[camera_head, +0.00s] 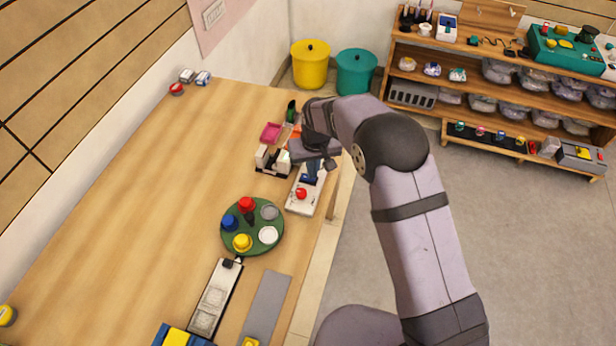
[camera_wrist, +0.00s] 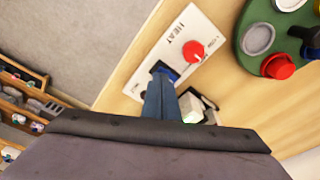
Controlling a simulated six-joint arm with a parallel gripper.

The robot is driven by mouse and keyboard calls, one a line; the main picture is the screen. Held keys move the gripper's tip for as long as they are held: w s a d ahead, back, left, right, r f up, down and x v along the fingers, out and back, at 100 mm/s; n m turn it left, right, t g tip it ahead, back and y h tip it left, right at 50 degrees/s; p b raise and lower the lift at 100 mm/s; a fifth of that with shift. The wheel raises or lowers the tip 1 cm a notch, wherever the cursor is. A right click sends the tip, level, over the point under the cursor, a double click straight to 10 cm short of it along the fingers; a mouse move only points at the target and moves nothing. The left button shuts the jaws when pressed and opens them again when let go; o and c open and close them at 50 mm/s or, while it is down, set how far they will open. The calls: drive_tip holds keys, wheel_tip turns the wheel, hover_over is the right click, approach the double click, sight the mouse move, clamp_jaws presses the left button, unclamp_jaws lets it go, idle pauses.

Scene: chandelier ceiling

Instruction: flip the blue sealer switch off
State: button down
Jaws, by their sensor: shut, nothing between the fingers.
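A white panel (camera_wrist: 172,37) marked "HEAT" lies at the table's right edge; it also shows in the head view (camera_head: 297,208). It carries a red knob (camera_wrist: 193,51) and a blue switch (camera_wrist: 168,71). My gripper (camera_wrist: 159,82) is shut, with nothing between its fingers. Its fingertips are at the blue switch and hide part of it; I cannot tell whether they touch. In the head view, my gripper (camera_head: 312,174) points down over the panel. The switch's on or off position cannot be told.
A green round tray (camera_head: 259,251) with coloured knobs stands close by. A white and black device (camera_head: 270,161) sits just left of the panel. A long grey plate (camera_head: 266,300) lies nearer. Floor lies beyond the right edge.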

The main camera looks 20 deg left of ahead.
drive_tip(key=shift+f, duration=0.3)
drive_tip(key=shift+r, duration=0.15)
wheel_tip(320, 180, up, 7)
drive_tip(key=p, duration=0.4)
drive_tip(key=shift+p, duration=0.3)
idle(0.6)
